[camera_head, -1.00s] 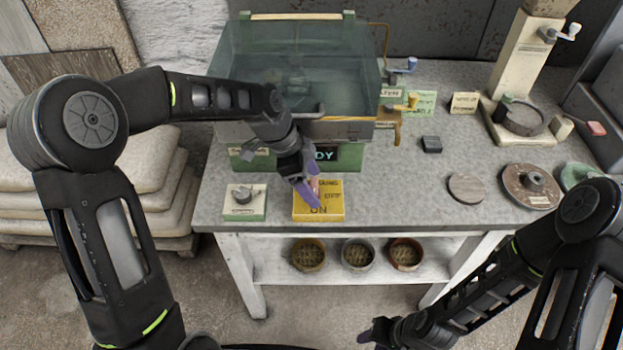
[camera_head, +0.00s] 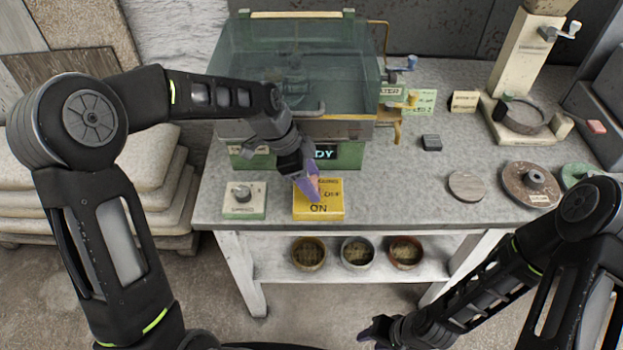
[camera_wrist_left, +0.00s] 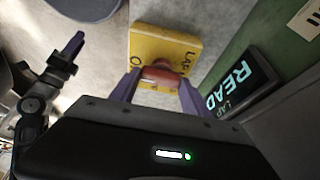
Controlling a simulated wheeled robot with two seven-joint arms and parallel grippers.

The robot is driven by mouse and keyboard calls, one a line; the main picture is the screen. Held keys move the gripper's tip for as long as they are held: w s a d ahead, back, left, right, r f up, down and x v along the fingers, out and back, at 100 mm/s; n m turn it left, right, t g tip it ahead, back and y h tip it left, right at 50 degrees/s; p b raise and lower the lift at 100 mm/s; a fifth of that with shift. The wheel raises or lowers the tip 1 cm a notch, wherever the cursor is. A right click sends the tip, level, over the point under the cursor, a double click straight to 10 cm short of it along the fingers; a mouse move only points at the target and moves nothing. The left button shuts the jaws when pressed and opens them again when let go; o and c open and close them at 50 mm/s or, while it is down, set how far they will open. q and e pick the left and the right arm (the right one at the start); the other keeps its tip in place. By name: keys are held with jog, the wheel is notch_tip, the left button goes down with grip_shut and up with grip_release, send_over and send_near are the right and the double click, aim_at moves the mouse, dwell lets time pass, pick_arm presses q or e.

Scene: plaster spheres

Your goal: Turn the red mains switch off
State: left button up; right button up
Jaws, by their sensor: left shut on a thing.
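The mains switch is a yellow box (camera_head: 330,211) lettered ON and OFF, near the bench's front edge. Its red handle (camera_wrist_left: 160,77) shows in the left wrist view between my purple fingers, at the edge of the yellow box (camera_wrist_left: 165,42). My left gripper (camera_head: 308,188) is shut on this handle; it also shows in the left wrist view (camera_wrist_left: 159,88). In the head view my fingers hide most of the handle, so I cannot tell its exact setting. My right gripper (camera_head: 372,332) is low in front of the bench, away from the switch; its opening is unclear.
A grey-knobbed switch box (camera_head: 244,200) stands left of the yellow box. Behind is a green machine (camera_head: 345,155) with a clear hood and lit sign. Round discs (camera_head: 467,186) lie to the right. The bench top between is clear.

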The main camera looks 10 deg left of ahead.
pick_arm(q)
jog(key=n+t+b, duration=0.1)
jog(key=n+b, duration=0.2)
jog(key=shift+f, duration=0.2)
jog(key=n+y+b, duration=0.1)
jog(key=n+b, duration=0.1)
jog(key=n+t+b, duration=0.1)
jog(key=n+b, duration=0.1)
jog(key=n, duration=0.1)
jog(key=shift+s+d+t+y+b, duration=0.15)
jog(key=shift+t+y+b, duration=0.15)
jog(key=shift+y+b, duration=0.1)
jog(key=n+y+b, duration=0.1)
jog(key=n+b, duration=0.1)
jog(key=n, duration=0.1)
jog(key=n+y+b, duration=0.1)
jog(key=n+b, duration=0.1)
jog(key=b, duration=0.1)
jog(key=shift+d+n+t, duration=0.15)
jog(key=shift+n+t, duration=0.25)
jog(key=n+y+b, duration=0.1)
jog(key=n+b, duration=0.1)
jog(key=shift+b, duration=0.3)
jog(key=shift+r+n+y+b, duration=0.15)
jog(key=shift+n+y+b, duration=0.35)
jog(key=shift+n, duration=0.6)
jog(key=o, duration=1.4)
